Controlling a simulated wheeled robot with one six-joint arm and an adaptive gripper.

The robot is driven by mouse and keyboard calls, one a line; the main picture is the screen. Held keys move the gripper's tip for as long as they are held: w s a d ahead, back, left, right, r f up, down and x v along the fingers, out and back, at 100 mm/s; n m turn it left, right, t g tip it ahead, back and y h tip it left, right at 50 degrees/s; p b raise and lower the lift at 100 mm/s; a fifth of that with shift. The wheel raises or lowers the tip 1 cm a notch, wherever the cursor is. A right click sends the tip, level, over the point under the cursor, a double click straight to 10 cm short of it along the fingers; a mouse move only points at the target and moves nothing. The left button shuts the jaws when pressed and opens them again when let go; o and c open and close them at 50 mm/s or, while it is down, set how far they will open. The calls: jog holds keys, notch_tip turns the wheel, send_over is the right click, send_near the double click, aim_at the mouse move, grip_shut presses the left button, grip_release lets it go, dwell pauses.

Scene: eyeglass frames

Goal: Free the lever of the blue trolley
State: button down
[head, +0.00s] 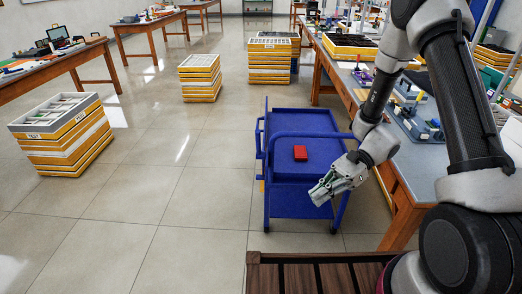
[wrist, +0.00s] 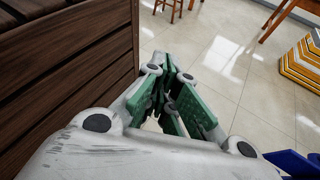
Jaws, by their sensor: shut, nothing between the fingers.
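The blue trolley (head: 287,120) stands on the tiled floor in front of me in the head view. I cannot make out the lever in either view. My gripper (head: 316,198) is at the trolley's near right side in the head view, seen against it; I cannot tell whether they touch. In the wrist view its green-padded fingers (wrist: 170,98) are shut and hold nothing.
A workbench (head: 425,165) with several items runs along the right, close to the trolley. Stacks of yellow and grey trays stand at the left (head: 62,140), behind the trolley (head: 200,80) and further back (head: 268,65). The floor left of the trolley is clear.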

jog(key=w+a+f+m+t+y, duration=0.6)
jog(key=w+a+f+m+t, duration=0.45)
jog(key=m, duration=0.45)
jog(key=w+d+f+m+t, duration=0.1)
jog(key=w+d+m+t, duration=0.2)
jog(key=w+m+t, duration=0.6)
jog(key=w+a+r+m+g, duration=0.1)
jog(key=w+a+r, duration=0.2)
jog(key=w+a, duration=0.6)
jog(key=shift+w+r+h, duration=0.3)
jog(key=shift+w, duration=0.9)
jog(key=shift+d, duration=0.1)
